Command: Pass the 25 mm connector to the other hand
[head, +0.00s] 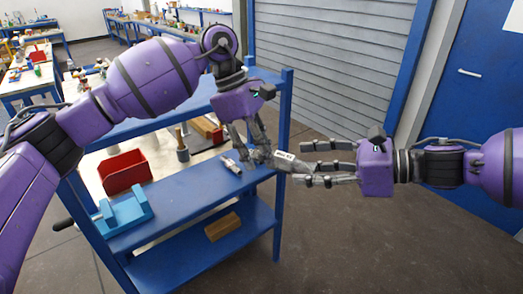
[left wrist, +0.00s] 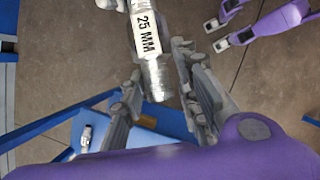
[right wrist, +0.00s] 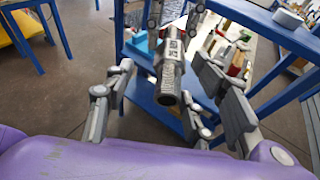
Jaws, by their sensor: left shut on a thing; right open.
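The 25 mm connector (head: 284,160) is a grey metal piece with a white label, held in the air beside the blue shelf unit. Its "25 MM" label reads clearly in the left wrist view (left wrist: 147,35). My left gripper (head: 259,153) is shut on its left end in the head view. My right gripper (head: 318,164) is open, its fingers reaching from the right above and below the connector's free end. In the right wrist view the connector (right wrist: 170,75) points toward the palm between the spread fingers, with a gap on both sides.
A blue shelf unit (head: 185,200) stands behind. A wooden block (head: 222,226) lies on the lower shelf. Open floor (head: 345,235) lies to the right.

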